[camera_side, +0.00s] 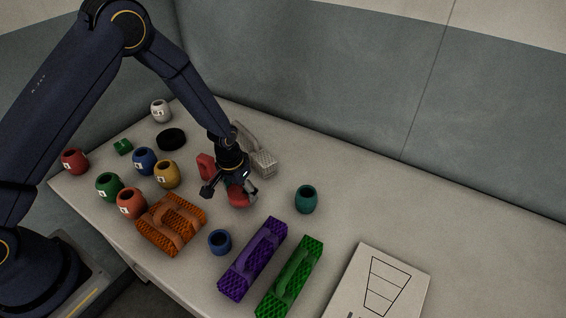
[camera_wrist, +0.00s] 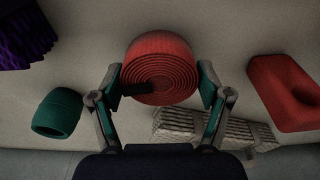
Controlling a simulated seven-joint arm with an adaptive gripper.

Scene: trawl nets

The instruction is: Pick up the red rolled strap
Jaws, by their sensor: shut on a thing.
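The red rolled strap (camera_wrist: 160,66) is a coil with its spiral end facing the camera in the wrist view. My gripper (camera_wrist: 160,88) has its fingers on both sides of the coil, shut on it. In the side view the strap (camera_side: 239,199) shows partly below my gripper (camera_side: 232,192), low over the table or on it. I cannot tell whether it touches the table. The fingers and wrist hide part of the strap there.
A red block (camera_side: 206,166) and a pale grey netted piece (camera_side: 262,160) are close beside my gripper. A teal pot (camera_side: 306,200) is to the right. An orange net bundle (camera_side: 171,224), purple bundle (camera_side: 253,262) and green bundle (camera_side: 290,279) lie in front. The right rear table is clear.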

